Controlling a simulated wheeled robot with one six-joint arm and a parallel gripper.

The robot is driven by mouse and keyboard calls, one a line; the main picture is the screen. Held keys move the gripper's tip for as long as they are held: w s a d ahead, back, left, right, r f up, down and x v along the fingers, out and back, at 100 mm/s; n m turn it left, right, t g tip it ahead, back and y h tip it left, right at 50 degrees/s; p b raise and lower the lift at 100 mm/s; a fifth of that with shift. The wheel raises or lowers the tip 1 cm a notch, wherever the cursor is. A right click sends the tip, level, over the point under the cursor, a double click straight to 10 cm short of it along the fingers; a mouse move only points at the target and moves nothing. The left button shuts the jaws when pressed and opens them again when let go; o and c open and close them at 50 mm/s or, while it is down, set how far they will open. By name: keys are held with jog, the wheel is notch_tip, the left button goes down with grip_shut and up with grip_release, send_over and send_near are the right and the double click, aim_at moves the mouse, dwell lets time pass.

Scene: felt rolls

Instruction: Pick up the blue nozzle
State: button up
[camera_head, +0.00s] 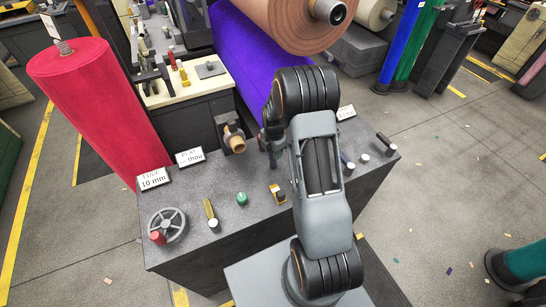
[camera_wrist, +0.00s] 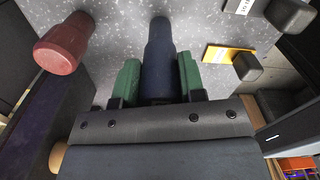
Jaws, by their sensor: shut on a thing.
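The blue nozzle (camera_wrist: 158,45) is dark navy and shows in the middle of the wrist view, over the speckled grey bench top. My gripper (camera_wrist: 158,75) has its two green fingers closed on the nozzle's sides, one left and one right. The nozzle's lower end runs down between the fingers toward the gripper body. I cannot tell whether it touches the bench or hangs just above it.
A dark red nozzle (camera_wrist: 64,44) is left of my gripper, and a yellow piece (camera_wrist: 228,54) is to its right. The grey bench (camera_head: 185,180) also holds a spoked wheel (camera_head: 168,225), a green knob (camera_head: 241,199) and label cards (camera_head: 154,179). A red felt roll (camera_head: 95,105) stands left.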

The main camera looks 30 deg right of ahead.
grip_shut()
jog(key=shift+r, duration=0.1)
jog(key=shift+r, duration=0.25)
notch_tip(320, 180, up, 2)
jog(key=shift+r+b, duration=0.15)
jog(key=shift+b, duration=0.15)
jog(key=s+d+r+b, duration=0.1)
jog(key=s+r+b, duration=0.2)
jog(key=s+r, duration=0.7)
jog(key=s, duration=0.4)
jog(key=shift+d, duration=0.15)
